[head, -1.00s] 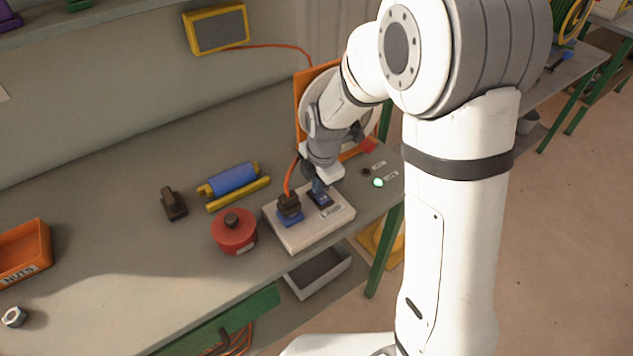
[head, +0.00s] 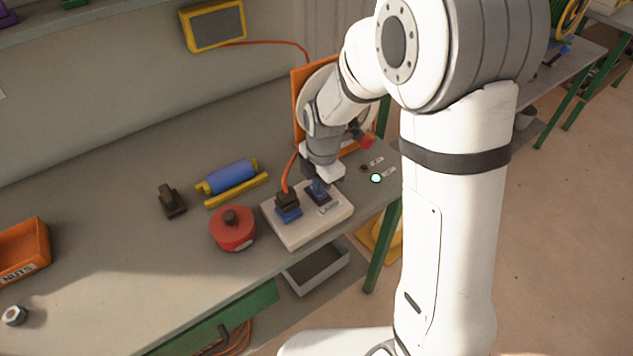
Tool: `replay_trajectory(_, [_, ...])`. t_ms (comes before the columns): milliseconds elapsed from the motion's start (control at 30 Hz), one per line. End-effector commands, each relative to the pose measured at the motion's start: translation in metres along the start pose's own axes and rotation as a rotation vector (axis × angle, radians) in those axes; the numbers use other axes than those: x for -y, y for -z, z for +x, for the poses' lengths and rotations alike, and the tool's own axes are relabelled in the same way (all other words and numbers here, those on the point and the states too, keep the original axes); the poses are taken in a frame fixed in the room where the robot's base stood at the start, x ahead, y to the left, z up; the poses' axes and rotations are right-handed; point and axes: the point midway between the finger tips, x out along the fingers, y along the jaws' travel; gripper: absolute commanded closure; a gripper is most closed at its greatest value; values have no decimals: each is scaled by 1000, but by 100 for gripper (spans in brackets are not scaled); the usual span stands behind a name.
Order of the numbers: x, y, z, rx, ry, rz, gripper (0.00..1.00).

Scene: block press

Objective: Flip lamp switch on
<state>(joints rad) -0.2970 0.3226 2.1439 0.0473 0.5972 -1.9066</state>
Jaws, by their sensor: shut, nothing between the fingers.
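A pale switch box (head: 296,232) sits near the front edge of the bench. A dark and blue switch (head: 320,196) with a small label, too small to read, is on its right half. I cannot tell the switch's position. My gripper (head: 318,184) is shut and empty, pointing down at this switch, its tips at or just above it. They partly hide the switch, and contact is unclear. Right of the box, a pale-green indicator (head: 376,178) glows beside a dark one (head: 364,168).
A black plug (head: 287,200) with an orange cable stands on the box's left half. A red round pot (head: 233,229) is close to the left. A blue roller (head: 230,177) lies behind. An orange panel (head: 299,95) stands behind my wrist. The bench's left middle is clear.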

Motion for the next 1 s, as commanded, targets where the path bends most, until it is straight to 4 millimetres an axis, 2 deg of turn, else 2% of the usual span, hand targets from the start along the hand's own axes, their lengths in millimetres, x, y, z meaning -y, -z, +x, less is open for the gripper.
replay_trajectory(167, [-1,0,-2,0,-2,0,100])
replay_trajectory(267, [-1,0,-10,1,-2,0,100])
replay_trajectory(533, [1,0,-58,2,-7,0,100])
replay_trajectory(800, [5,0,-115,2,-6,-1,100])
replay_trajectory(1000, [7,0,-136,1,-2,0,100])
